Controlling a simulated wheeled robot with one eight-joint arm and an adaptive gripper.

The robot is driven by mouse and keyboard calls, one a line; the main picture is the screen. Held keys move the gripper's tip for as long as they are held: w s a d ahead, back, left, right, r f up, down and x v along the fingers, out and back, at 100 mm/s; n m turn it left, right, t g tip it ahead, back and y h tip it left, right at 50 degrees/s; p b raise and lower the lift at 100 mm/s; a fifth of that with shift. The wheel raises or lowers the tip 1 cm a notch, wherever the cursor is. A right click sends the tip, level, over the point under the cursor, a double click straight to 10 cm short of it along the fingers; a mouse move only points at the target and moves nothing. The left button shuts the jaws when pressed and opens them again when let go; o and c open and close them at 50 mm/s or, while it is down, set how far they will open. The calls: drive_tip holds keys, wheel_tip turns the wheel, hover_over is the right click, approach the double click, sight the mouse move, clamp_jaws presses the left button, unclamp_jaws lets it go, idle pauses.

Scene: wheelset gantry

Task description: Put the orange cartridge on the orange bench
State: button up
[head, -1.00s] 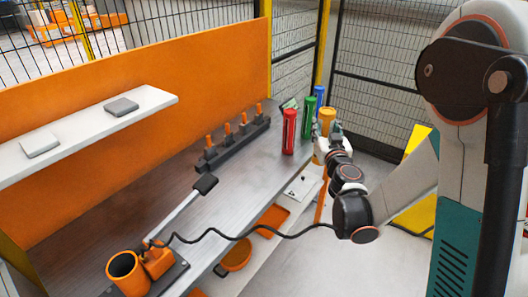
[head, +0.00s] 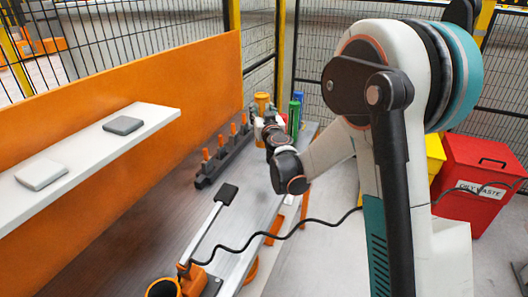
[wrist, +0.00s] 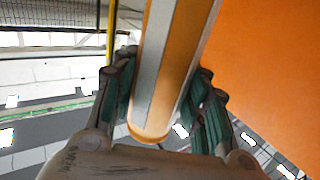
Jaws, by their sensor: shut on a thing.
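The orange cartridge (head: 262,102) is upright in my gripper (head: 266,118) near the far end of the orange bench (head: 130,235). In the wrist view the cartridge (wrist: 160,75), orange with a pale grey stripe, lies between the two green-padded fingers of my gripper (wrist: 160,105). The fingers are shut on it. The bench has a grey top and a tall orange back panel (head: 190,100), which also fills the right of the wrist view (wrist: 270,60). I cannot tell whether the cartridge's base touches the bench top; my gripper hides it in the head view.
A green cartridge (head: 294,116) and a blue one (head: 301,98) stand right of my gripper. A dark rack with orange-topped pieces (head: 222,162) is in front of it. A lamp-like arm (head: 207,228), a white shelf (head: 80,155) and a red waste bin (head: 480,180) also show.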

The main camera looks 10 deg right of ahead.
wheel_tip(320, 180, down, 14)
drive_tip(key=b, duration=0.4)
drive_tip(key=shift+r, duration=0.25)
drive_tip(key=shift+f, duration=0.2)
drive_tip(key=o, duration=1.3)
drive_tip(key=shift+c, duration=0.2)
drive_tip(key=shift+r, duration=0.15)
